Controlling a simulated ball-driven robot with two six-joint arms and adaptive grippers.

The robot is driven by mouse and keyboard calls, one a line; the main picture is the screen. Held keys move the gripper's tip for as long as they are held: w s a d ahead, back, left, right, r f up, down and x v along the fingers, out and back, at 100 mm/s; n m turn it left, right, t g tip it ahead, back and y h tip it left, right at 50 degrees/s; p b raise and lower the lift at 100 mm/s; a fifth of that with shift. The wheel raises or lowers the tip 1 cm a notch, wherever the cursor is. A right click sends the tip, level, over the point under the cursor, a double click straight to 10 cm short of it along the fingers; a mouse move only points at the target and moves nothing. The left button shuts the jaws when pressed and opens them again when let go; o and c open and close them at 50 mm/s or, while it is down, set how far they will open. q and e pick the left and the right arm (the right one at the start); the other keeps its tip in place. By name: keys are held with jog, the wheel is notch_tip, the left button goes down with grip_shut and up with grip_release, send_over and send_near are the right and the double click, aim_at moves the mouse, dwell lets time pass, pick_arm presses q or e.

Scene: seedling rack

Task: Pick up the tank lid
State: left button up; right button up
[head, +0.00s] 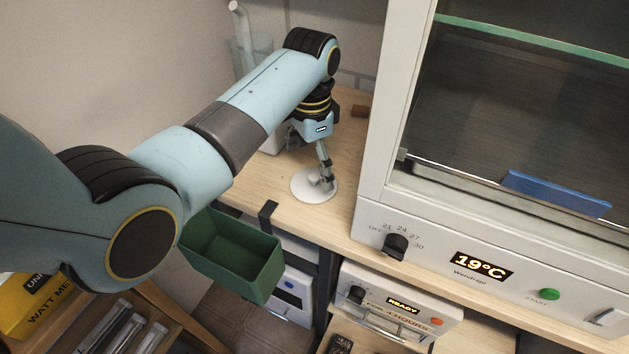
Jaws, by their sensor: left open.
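A round white disc, which looks like the tank lid (303,192), lies flat on the wooden worktop (345,165) left of the big grey cabinet. My left gripper (318,174) points down over it and is open. One finger shows clearly, its tip over the middle of the disc. The other finger is mostly hidden behind the wrist, and I cannot tell whether either touches the lid. My right gripper is not in view.
The grey cabinet (375,205) with a glass front and dial stands close on the right. A clear vessel (263,48) is behind my arm. A green bin (230,260) hangs at the worktop's front edge.

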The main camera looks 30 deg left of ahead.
aim_at(312, 177)
pick_arm(q)
notch_tip(312, 177, down, 4)
jog(key=shift+r, duration=0.1)
jog(key=shift+w+f, duration=0.1)
jog(key=shift+f, duration=0.45)
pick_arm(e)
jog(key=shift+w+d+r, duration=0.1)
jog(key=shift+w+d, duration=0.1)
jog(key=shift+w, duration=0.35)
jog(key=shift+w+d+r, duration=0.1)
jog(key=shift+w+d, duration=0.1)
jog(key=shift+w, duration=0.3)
